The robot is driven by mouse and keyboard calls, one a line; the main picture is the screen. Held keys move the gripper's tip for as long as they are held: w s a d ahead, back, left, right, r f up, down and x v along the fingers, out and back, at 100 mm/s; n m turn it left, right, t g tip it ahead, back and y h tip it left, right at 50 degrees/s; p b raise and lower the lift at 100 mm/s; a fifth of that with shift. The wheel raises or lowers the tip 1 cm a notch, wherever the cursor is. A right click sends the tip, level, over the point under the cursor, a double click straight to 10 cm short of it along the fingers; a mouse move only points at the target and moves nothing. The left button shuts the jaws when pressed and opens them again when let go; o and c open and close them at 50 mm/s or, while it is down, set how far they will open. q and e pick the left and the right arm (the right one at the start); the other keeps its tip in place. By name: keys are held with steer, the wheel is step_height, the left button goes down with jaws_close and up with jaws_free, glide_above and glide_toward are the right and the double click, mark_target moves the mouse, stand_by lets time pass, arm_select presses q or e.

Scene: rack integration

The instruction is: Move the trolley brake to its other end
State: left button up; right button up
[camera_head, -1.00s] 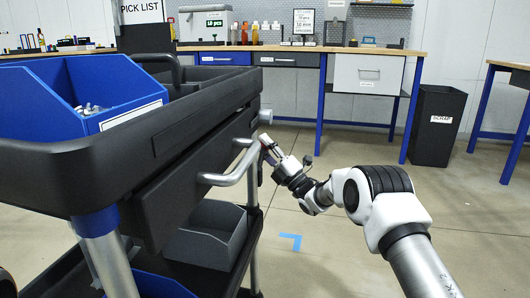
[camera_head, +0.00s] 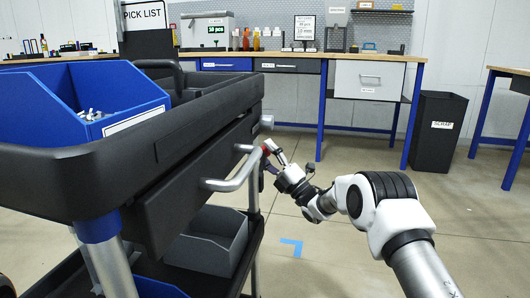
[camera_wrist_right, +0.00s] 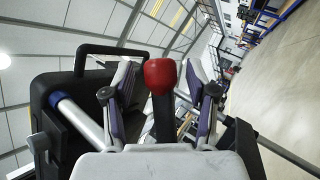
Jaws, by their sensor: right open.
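The trolley (camera_head: 205,140) is black with a side handle bar (camera_head: 235,183) and stands at the left of the head view. In the right wrist view, a red knob (camera_wrist_right: 160,75) on a dark stem, which looks like the brake lever, stands upright between the fingers of my right gripper (camera_wrist_right: 159,92). The fingers are spread, with a gap visible on both sides of the knob. In the head view, my right gripper (camera_head: 273,153) is beside the trolley's far right corner, and a small patch of red shows at its fingertips. My left gripper is not in view.
A blue bin (camera_head: 75,100) with small parts sits on the trolley top, and a grey bin (camera_head: 210,240) sits on its lower shelf. A workbench (camera_head: 340,54) and a black scrap bin (camera_head: 437,130) stand behind. The floor right of the trolley is clear.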

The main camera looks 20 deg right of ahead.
steer(key=v, duration=1.1)
steer(key=shift+s+f, duration=0.1)
steer(key=shift+f, duration=0.05)
